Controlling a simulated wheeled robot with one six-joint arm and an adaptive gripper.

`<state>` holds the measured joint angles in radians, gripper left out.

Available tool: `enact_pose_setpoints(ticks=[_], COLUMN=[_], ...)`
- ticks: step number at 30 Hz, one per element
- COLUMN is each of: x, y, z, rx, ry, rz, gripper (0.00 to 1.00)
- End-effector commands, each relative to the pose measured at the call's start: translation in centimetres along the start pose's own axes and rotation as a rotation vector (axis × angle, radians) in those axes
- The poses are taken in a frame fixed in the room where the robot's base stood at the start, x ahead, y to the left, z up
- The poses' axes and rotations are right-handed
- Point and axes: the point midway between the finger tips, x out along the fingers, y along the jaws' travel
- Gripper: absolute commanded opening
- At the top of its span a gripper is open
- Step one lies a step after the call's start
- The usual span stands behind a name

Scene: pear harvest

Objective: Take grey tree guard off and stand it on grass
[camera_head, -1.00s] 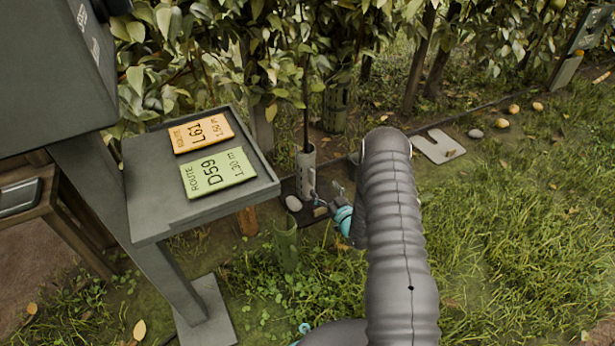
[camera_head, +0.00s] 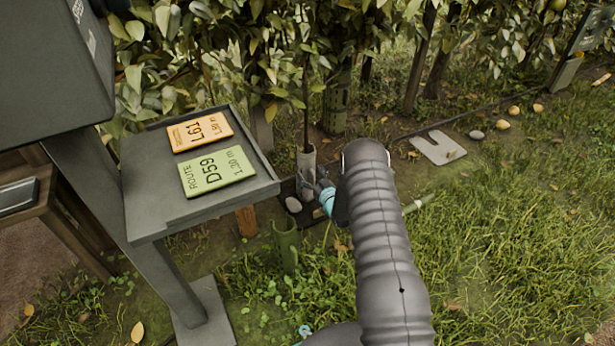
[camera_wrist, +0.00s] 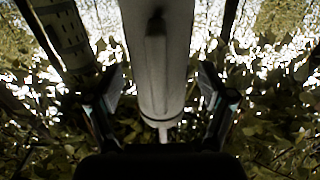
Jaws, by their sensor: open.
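The grey tree guard (camera_head: 306,159) is an upright pale tube around a thin dark trunk, behind the sign tray. In the wrist view the guard (camera_wrist: 157,60) runs down the middle, with a dark lengthwise slot and the thin trunk coming out of its end. My gripper (camera_head: 318,190) is at the guard's lower front, partly hidden by my arm. In the wrist view the fingers of my gripper (camera_wrist: 162,95) stand open on either side of the guard, with visible gaps. The guard's foot is hard to make out.
A green tube (camera_head: 286,245) stands on the grass in front. Another green guard (camera_head: 335,109) is behind. The tray (camera_head: 150,226) with two route cards is close on the left. Open grass (camera_head: 510,235) lies to the right.

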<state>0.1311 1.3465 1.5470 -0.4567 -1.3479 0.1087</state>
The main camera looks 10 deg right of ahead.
Motion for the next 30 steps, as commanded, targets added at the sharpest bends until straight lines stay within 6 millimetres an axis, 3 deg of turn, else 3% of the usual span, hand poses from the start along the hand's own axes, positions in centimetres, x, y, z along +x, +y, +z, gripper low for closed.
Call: enact_pose_setpoints(ticks=[6,14,21,30], x=[2.5,2.7,2.7,2.6], y=[0.0,0.0,0.0,0.0], z=[0.1,0.1,0.1,-0.1], rx=[0.000,0.000,0.000,0.000], ry=[0.001,-0.001,-0.001,0.000], rz=[-0.002,-0.001,-0.001,-0.001], gripper=[0.81,0.81,0.32,0.31])
